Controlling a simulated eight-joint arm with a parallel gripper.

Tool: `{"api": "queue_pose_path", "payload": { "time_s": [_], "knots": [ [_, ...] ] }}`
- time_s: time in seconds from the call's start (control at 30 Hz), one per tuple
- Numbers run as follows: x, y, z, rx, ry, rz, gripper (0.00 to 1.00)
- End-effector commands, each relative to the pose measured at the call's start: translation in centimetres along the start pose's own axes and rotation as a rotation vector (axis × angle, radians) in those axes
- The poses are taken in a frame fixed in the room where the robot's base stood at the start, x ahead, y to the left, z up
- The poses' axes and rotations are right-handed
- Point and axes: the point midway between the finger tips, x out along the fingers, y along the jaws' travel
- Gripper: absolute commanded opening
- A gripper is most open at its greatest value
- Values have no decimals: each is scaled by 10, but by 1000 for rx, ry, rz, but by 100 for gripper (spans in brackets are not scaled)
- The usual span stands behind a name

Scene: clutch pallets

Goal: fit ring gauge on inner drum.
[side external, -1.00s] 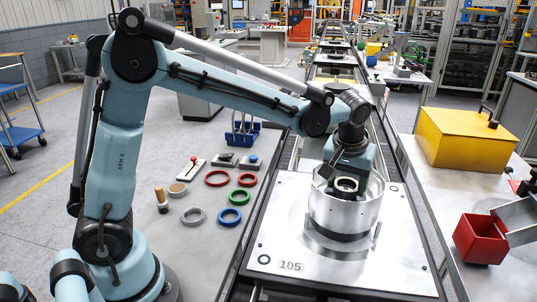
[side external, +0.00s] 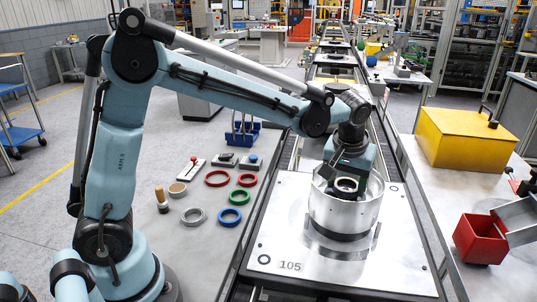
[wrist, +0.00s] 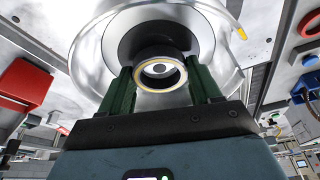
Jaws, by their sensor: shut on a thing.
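The drum housing (side external: 345,212) is an open silver cup standing upright on a metal pallet (side external: 290,240); it also shows in the wrist view (wrist: 88,62). My gripper (side external: 347,180) points down into its mouth. In the wrist view, my gripper (wrist: 162,76) has its two dark green fingers shut on the sides of a ring gauge (wrist: 180,77), a dark ring with a yellowish edge. The ring is inside the housing's outline, near its middle. A small pale and dark centre shows through it. The inner drum is largely hidden, so I cannot tell whether the ring touches it.
Red, green, blue and grey rings (side external: 229,217) lie on the left table beside a wooden-handled tool (side external: 161,199). A yellow box (side external: 465,139) and a red bin (side external: 480,238) stand at the right. The pallet around the housing is mostly clear.

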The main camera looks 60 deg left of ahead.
Motion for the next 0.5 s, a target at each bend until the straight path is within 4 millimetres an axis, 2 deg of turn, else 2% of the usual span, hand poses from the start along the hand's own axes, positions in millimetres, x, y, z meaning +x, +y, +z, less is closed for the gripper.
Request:
{"api": "queue_pose_path", "payload": {
  "time_s": [0.5],
  "knots": [
    [-9,0,-3,0,0,0,21]
  ]
}}
